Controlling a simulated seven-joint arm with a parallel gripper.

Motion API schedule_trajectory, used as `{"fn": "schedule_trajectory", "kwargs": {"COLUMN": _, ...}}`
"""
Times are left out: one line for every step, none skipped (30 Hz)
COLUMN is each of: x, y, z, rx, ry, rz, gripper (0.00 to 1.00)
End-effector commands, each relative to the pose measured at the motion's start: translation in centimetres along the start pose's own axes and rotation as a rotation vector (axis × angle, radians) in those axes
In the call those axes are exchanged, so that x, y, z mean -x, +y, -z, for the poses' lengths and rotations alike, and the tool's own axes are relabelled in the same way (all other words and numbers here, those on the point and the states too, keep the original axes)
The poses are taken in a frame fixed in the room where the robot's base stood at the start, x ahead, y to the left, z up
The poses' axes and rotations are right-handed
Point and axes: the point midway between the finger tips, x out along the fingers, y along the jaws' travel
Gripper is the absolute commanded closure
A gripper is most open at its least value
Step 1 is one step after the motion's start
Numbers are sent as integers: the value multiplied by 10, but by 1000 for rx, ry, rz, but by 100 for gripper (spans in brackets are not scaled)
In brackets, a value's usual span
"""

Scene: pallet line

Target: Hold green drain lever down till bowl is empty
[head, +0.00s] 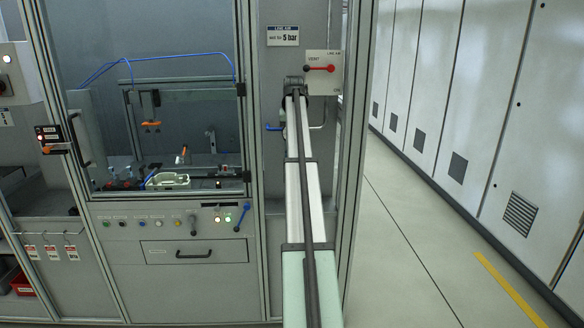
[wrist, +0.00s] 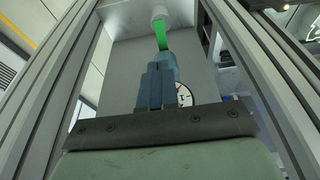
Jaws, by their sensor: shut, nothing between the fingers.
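The green drain lever (wrist: 160,36) shows in the wrist view as a bright green strip between a white round fitting (wrist: 159,13) and a bluish bowl (wrist: 172,60). My gripper (wrist: 158,66) is shut and empty, its blue-grey fingers in front of the bowl and hiding much of it. The lever shows just beyond the fingertips; I cannot tell whether they touch it. The liquid level in the bowl cannot be made out. A round gauge (wrist: 184,93) is partly hidden behind the fingers. In the head view my gripper (head: 295,82) is at the panel, and my arm hides the lever and bowl.
A "5 bar" sign (head: 283,36) hangs above. A blue handle (head: 274,127) sticks out left of my arm. Frame posts (head: 355,150) flank the narrow bay. The aisle floor is clear.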

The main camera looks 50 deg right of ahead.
Motion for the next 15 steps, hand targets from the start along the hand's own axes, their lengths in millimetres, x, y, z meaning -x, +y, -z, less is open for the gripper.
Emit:
{"fn": "schedule_trajectory", "kwargs": {"x": 0, "y": 0, "z": -1, "rx": 1, "ry": -6, "rz": 0, "gripper": 100}}
{"fn": "schedule_trajectory", "kwargs": {"x": 0, "y": 0, "z": -2, "rx": 2, "ry": -8, "rz": 0, "gripper": 100}}
{"fn": "schedule_trajectory", "kwargs": {"x": 0, "y": 0, "z": -2, "rx": 2, "ry": -10, "rz": 0, "gripper": 100}}
{"fn": "schedule_trajectory", "kwargs": {"x": 0, "y": 0, "z": -2, "rx": 3, "ry": -10, "rz": 0, "gripper": 100}}
{"fn": "schedule_trajectory", "kwargs": {"x": 0, "y": 0, "z": -2, "rx": 4, "ry": -10, "rz": 0, "gripper": 100}}
{"fn": "schedule_trajectory", "kwargs": {"x": 0, "y": 0, "z": -2, "rx": 4, "ry": -9, "rz": 0, "gripper": 100}}
{"fn": "schedule_trajectory", "kwargs": {"x": 0, "y": 0, "z": -2, "rx": 4, "ry": -9, "rz": 0, "gripper": 100}}
{"fn": "schedule_trajectory", "kwargs": {"x": 0, "y": 0, "z": -2, "rx": 4, "ry": -9, "rz": 0, "gripper": 100}}
{"fn": "schedule_trajectory", "kwargs": {"x": 0, "y": 0, "z": -2, "rx": 4, "ry": -9, "rz": 0, "gripper": 100}}
{"fn": "schedule_trajectory", "kwargs": {"x": 0, "y": 0, "z": -2, "rx": 4, "ry": -9, "rz": 0, "gripper": 100}}
{"fn": "schedule_trajectory", "kwargs": {"x": -1, "y": 0, "z": -2, "rx": 4, "ry": -9, "rz": 0, "gripper": 100}}
{"fn": "schedule_trajectory", "kwargs": {"x": -1, "y": 0, "z": -2, "rx": 4, "ry": -9, "rz": 0, "gripper": 100}}
{"fn": "schedule_trajectory", "kwargs": {"x": -2, "y": 0, "z": -2, "rx": 4, "ry": -9, "rz": 0, "gripper": 100}}
{"fn": "schedule_trajectory", "kwargs": {"x": -4, "y": 0, "z": -2, "rx": 4, "ry": -9, "rz": 0, "gripper": 100}}
{"fn": "schedule_trajectory", "kwargs": {"x": -6, "y": 0, "z": -2, "rx": 3, "ry": -10, "rz": 0, "gripper": 100}}
